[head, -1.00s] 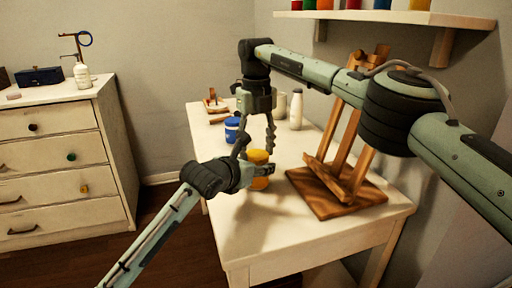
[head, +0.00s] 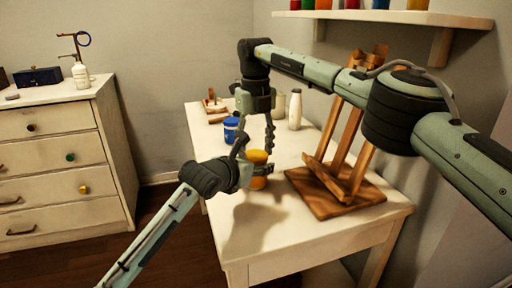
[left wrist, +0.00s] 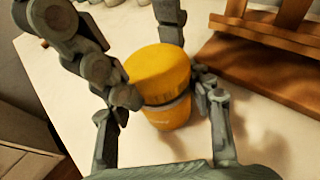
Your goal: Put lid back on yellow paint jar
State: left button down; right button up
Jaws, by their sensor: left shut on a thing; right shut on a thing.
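The yellow paint jar (head: 259,182) stands near the front of the white table, and it also shows in the left wrist view (left wrist: 170,115). My left gripper (head: 259,170) is shut around its body from the side. The yellow lid (head: 257,156) sits at the jar's top, and in the left wrist view (left wrist: 157,65) a dark band shows beneath it. My right gripper (head: 256,148) reaches down from above with its fingers on either side of the lid, shut on it. Whether the lid is fully seated cannot be told.
A blue jar (head: 231,130) stands behind the yellow jar. A white bottle (head: 295,110) stands further back. A wooden easel (head: 335,190) is close on the right. The table (head: 310,235) is clear in front. A shelf with paint jars (head: 400,16) hangs above.

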jog(key=shift+s+f, duration=0.1)
jog(key=shift+f, duration=0.55)
jog(key=o, duration=0.6)
jog(key=shift+o, duration=0.4)
jog(key=shift+f, duration=0.1)
jog(key=shift+r, duration=0.35)
jog(key=shift+r, duration=1.95)
jog(key=c, duration=1)
jog(key=shift+c, duration=0.2)
